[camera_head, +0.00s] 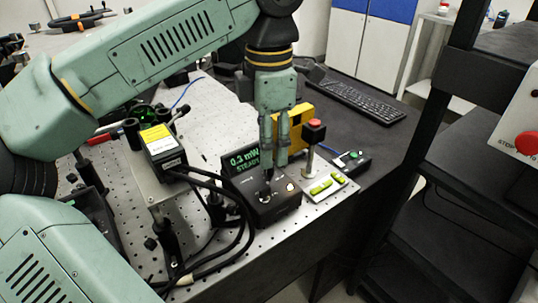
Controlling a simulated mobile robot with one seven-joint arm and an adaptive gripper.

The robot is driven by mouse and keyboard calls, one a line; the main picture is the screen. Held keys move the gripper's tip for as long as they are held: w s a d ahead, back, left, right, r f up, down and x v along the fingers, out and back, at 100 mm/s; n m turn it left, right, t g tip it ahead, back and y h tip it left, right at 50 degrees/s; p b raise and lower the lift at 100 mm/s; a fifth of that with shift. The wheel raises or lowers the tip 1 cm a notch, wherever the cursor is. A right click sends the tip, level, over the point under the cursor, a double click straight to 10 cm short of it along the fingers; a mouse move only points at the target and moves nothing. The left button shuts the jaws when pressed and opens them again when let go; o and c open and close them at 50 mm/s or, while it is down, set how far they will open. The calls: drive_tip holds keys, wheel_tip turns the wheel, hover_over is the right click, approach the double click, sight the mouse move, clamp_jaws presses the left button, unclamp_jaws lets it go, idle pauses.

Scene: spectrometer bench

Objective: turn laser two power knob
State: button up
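A black control box (277,208) sits near the front edge of the perforated bench. A small dark knob (266,196) seems to be on its top, beside a pale round button (290,187). No label naming laser two is readable.
A laser unit with a yellow label (162,148) and black cables (240,225) are on the left. A keyboard (356,101) lies behind; a dark rack (450,170) stands at right.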

wheel_tip(320, 180, up, 9)
drive_tip(key=shift+f, duration=0.2)
idle(0.3)
